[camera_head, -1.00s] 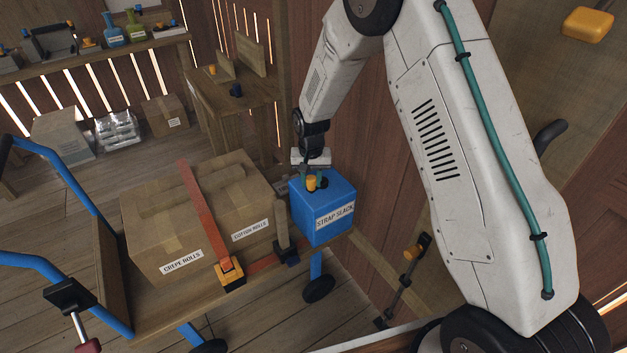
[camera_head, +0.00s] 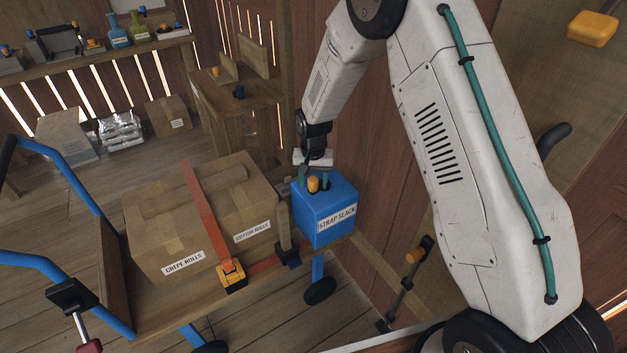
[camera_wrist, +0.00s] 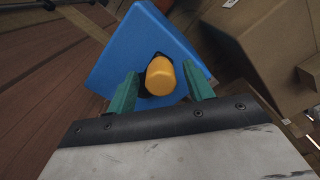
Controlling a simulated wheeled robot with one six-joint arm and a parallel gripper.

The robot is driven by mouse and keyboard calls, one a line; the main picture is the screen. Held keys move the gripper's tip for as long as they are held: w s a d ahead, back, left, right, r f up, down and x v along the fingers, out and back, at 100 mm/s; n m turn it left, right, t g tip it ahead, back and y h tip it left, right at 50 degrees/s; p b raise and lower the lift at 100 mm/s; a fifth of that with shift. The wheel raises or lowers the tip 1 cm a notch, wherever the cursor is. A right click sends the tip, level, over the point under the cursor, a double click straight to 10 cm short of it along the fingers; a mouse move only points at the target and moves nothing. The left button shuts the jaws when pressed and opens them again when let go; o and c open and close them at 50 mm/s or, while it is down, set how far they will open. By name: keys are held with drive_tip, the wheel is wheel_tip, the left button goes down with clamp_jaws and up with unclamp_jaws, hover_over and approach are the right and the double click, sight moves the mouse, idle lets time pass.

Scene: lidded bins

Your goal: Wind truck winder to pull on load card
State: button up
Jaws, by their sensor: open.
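The winder seems to be the blue box (camera_head: 325,222) with an orange knob (camera_head: 313,185) on top. Its front carries a white card (camera_head: 337,217) reading STRAP SLACK; I cannot tell whether this is the load card. The box stands at the right end of the truck. My gripper (camera_head: 315,178) is over the box top, pointing down, with its green fingers apart on either side of the knob. In the wrist view my gripper (camera_wrist: 159,72) is open, with the knob (camera_wrist: 160,76) between the fingers and a gap visible on each side.
The truck (camera_head: 160,318) carries a cardboard box (camera_head: 155,235) under a red strap (camera_head: 205,215) with an orange buckle (camera_head: 231,276). A wooden post (camera_head: 284,230) stands left of the winder. A plank wall is close on the right. A shelf and small table stand behind.

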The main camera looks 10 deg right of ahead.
wheel_tip(320, 180, up, 7)
drive_tip(key=shift+f, duration=0.15)
drive_tip(key=shift+r, duration=0.6)
drive_tip(key=shift+s, duration=0.1)
